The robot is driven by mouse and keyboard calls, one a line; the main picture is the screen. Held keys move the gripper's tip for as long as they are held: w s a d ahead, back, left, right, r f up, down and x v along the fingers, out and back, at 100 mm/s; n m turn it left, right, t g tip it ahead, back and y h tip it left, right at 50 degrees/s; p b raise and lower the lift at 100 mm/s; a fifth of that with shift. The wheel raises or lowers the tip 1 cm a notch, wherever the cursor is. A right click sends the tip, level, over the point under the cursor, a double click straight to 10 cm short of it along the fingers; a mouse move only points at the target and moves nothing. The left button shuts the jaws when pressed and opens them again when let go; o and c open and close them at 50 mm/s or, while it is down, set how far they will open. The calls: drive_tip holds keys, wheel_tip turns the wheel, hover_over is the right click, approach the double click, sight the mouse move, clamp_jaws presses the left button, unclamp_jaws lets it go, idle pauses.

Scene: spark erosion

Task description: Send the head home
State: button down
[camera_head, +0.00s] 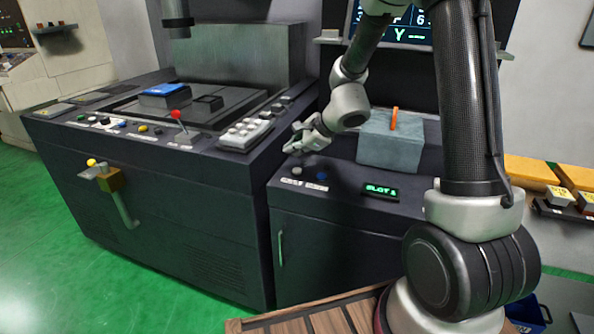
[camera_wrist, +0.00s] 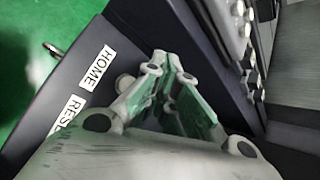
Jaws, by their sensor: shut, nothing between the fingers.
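A HOME label (camera_wrist: 97,70) shows in the wrist view, on the dark console top, with a partly cut label reading "RES" (camera_wrist: 68,115) beside it. A pale round button (camera_wrist: 124,82) sits beside the HOME label, partly hidden by a finger. In the head view a grey button (camera_head: 297,170) and a blue button (camera_head: 322,175) stand on the console's left front. My gripper (camera_head: 289,149) is shut and empty, above and behind the grey button. It also shows in the wrist view (camera_wrist: 166,60); contact cannot be told. The machine's grey head (camera_head: 177,18) hangs over the worktable.
The large machine (camera_head: 170,210) stands left of the console, with a red-knobbed lever (camera_head: 178,116) and a white keypad (camera_head: 244,134) near my gripper. Green floor lies at left.

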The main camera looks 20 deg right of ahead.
sight(295, 171)
drive_tip(key=shift+f, duration=1.65)
drive_tip(key=shift+f, duration=0.4)
drive_tip(key=shift+f, duration=0.5)
idle(0.7)
drive_tip(key=shift+r, duration=1)
